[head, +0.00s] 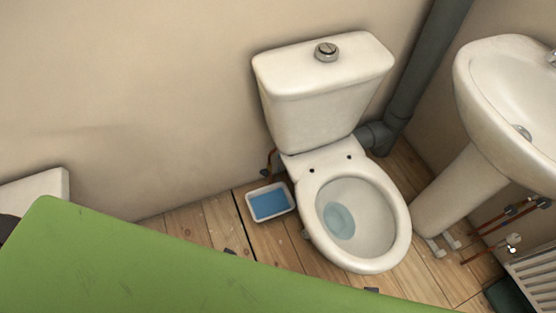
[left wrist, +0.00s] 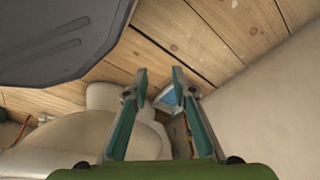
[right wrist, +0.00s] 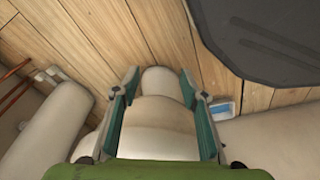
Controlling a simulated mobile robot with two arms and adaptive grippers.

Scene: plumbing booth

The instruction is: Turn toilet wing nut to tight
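The white toilet (head: 355,215) stands against the wall with its cistern (head: 320,100) above the bowl. The bowl has no seat, and two dark holes show behind its rim. I cannot make out a wing nut in any view. My left gripper (left wrist: 159,76) is open and empty in the left wrist view, with the toilet (left wrist: 110,125) behind its fingers. My right gripper (right wrist: 159,74) is open and empty in the right wrist view, with the toilet (right wrist: 158,120) between and beyond its fingers. Neither gripper shows in the head view.
A white tray with blue inside (head: 270,203) lies on the plank floor (head: 185,222) left of the toilet. A copper pipe (head: 270,160) runs beside the cistern. A grey waste pipe (head: 425,75), the basin (head: 510,95) and a radiator (head: 535,272) are at the right.

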